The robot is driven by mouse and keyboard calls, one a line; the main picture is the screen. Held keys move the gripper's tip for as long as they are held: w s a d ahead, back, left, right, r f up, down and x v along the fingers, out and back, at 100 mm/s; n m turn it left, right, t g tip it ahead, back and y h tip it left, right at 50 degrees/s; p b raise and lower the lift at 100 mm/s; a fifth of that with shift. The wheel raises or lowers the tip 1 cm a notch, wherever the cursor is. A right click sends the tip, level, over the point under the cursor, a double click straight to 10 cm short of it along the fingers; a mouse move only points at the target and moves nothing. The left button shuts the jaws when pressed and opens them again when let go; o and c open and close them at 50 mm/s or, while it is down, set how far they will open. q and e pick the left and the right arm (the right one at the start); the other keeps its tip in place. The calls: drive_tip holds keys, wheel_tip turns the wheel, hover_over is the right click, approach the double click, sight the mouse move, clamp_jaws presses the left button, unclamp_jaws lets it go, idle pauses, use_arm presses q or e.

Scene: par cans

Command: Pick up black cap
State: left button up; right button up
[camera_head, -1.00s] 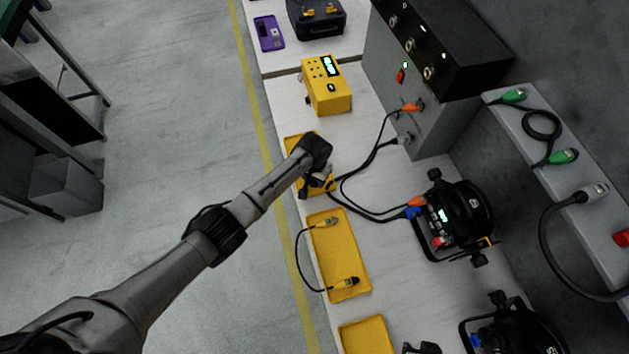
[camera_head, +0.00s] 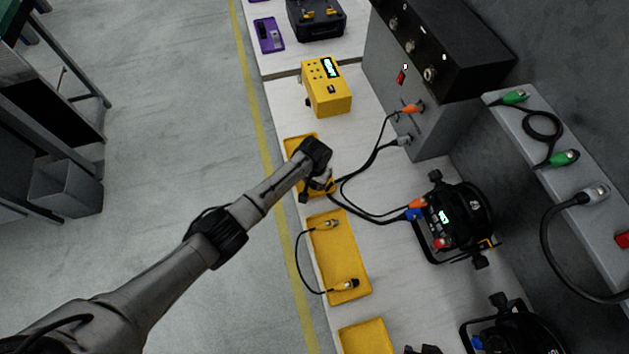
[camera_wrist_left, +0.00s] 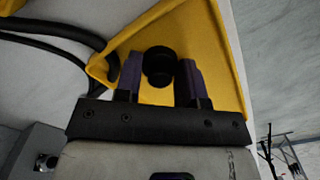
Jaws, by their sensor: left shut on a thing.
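The black cap (camera_wrist_left: 159,62) shows in the left wrist view as a round dark piece between the two purple-grey fingers of my left gripper (camera_wrist_left: 160,80). The fingers are shut on it, over a yellow tray (camera_wrist_left: 215,45). In the head view my left gripper (camera_head: 318,183) is over the upper yellow tray (camera_head: 295,141) on the white bench. The cap is hidden there by the wrist. I cannot tell whether the cap still touches the tray. My right gripper is not in view.
Another yellow tray (camera_head: 350,262) below holds a thin cable with two connectors. A yellow tester box (camera_head: 328,88) stands above. Black cables run right to a par can (camera_head: 456,218) and the grey cabinet (camera_head: 400,80). Black cables also pass close beside my left gripper.

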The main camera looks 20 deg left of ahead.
use_arm(q)
drive_tip(key=shift+r, duration=0.1)
wheel_tip(320, 180, up, 4)
drive_tip(key=shift+r+p, duration=0.15)
drive_tip(key=shift+p, duration=0.55)
drive_tip(key=s+d+r, duration=0.2)
drive_tip(key=d+r, duration=0.4)
drive_tip(key=d, duration=0.5)
drive_tip(key=shift+s+d+r+p, duration=0.2)
drive_tip(key=shift+d+r+p, duration=0.05)
drive_tip(key=shift+p, duration=0.1)
